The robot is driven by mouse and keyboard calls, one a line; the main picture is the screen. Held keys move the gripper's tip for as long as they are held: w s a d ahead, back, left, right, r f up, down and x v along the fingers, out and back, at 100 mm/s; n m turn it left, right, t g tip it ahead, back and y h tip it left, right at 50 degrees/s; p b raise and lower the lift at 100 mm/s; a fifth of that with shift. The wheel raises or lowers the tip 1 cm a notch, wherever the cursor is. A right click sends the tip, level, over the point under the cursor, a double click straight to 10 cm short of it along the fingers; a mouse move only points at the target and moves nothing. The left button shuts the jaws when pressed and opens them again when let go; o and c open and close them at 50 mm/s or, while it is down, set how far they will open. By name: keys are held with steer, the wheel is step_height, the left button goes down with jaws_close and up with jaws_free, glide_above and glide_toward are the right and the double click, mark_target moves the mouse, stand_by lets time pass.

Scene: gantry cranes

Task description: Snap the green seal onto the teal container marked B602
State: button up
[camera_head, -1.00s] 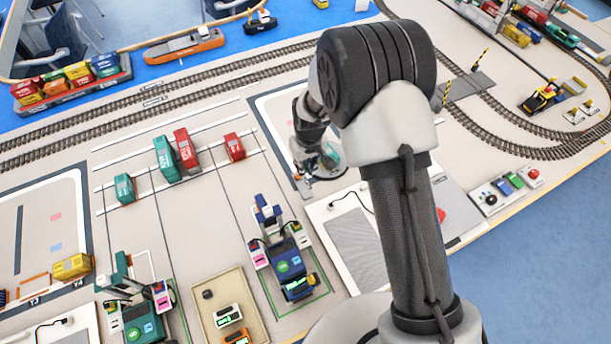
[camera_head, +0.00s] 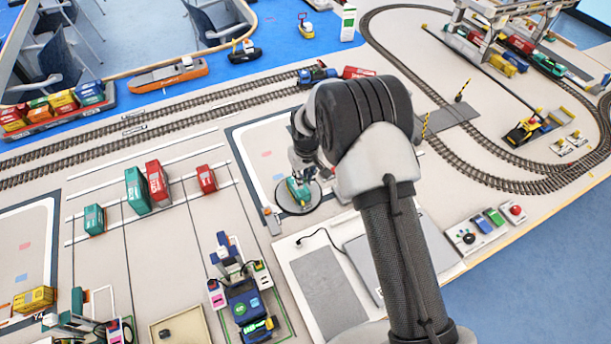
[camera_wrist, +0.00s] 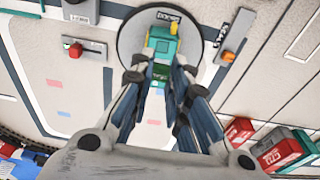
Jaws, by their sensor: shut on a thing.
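The teal container (camera_head: 296,191) sits on a round grey disc (camera_head: 311,204) in the head view. My gripper (camera_head: 303,172) is just over the container's far end, partly behind my arm in the head view. In the wrist view its fingers (camera_wrist: 160,74) are on either side of the container's near end. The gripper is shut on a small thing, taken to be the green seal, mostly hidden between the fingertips. I cannot tell whether it touches the container.
Standing red containers (camera_head: 156,181) and teal ones (camera_head: 137,190) are to the left. A blue vehicle (camera_head: 248,304) stands below, a button panel (camera_head: 485,232) at right. Rails run behind.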

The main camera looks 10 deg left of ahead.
mark_target(303, 193)
steer(key=shift+w+f, duration=0.1)
steer(key=shift+f, duration=0.15)
steer(key=shift+a+f+b, duration=0.15)
steer(key=shift+f+b, duration=0.25)
steer(key=shift+f, duration=0.25)
step_height(303, 193, down, 2)
steer(key=shift+f+b, duration=0.2)
steer(key=shift+b, duration=0.35)
steer(key=shift+f+b, duration=0.55)
steer(key=shift+f, duration=0.05)
steer(key=shift+f+b, duration=0.45)
steer(key=shift+b, duration=0.3)
stand_by(0.7)
steer(key=o, duration=0.8)
steer(key=o, duration=0.5)
